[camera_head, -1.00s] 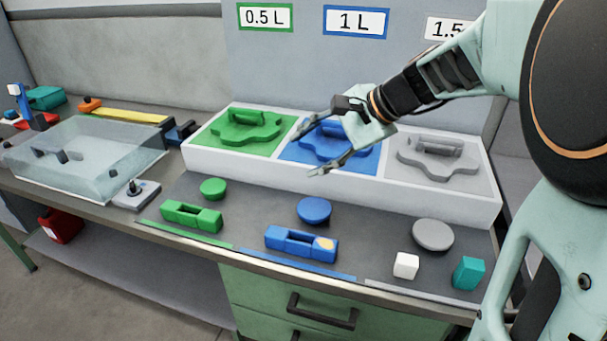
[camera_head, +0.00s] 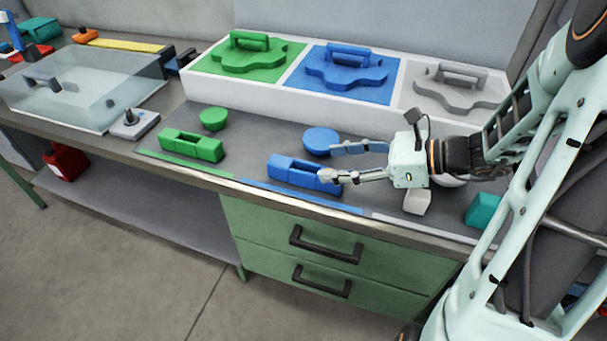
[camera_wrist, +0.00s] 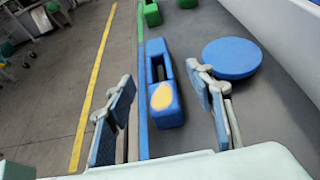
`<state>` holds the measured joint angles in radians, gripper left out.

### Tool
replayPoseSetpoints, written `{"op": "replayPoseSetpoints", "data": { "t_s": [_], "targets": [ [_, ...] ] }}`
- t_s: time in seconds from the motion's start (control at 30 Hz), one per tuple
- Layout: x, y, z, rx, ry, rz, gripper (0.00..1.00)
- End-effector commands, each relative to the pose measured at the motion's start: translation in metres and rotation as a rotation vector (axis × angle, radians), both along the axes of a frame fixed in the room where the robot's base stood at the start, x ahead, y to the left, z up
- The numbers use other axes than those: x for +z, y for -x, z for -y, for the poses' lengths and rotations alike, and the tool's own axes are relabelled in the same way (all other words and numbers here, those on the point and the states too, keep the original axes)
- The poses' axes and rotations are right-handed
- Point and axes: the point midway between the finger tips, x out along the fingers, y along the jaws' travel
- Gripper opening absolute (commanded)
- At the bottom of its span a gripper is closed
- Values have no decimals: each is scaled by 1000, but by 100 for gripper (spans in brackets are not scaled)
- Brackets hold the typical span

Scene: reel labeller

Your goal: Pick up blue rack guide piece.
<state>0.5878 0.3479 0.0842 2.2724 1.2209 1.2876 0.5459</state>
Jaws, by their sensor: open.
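The blue rack guide piece (camera_head: 290,168) is a long block with a slot in its top, lying on the grey worktop by the front edge. In the wrist view the block (camera_wrist: 154,50) shows a pale yellow patch on its near end and lies between the two fingers. My gripper (camera_head: 326,162) is open and empty. In the head view its fingers reach leftward to the block's right end, one to each side; a fingertip hides part of that end. In the wrist view my gripper (camera_wrist: 160,78) has visible gaps to the block. I cannot tell the exact height.
A blue disc (camera_head: 321,141) lies just behind the block, close to one finger. A white cube (camera_head: 417,201) and a teal block (camera_head: 483,211) stand to the right. A green slotted block (camera_head: 190,145) is left. The white rack (camera_head: 450,119) stands behind.

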Motion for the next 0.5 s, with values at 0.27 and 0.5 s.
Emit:
{"op": "replayPoseSetpoints", "data": {
  "t_s": [0.27, 0.5],
  "targets": [
    [-16, -12, -35, 4, 1, 0, 49],
    [-28, -16, -56, 6, 1, -1, 49]
  ]
}}
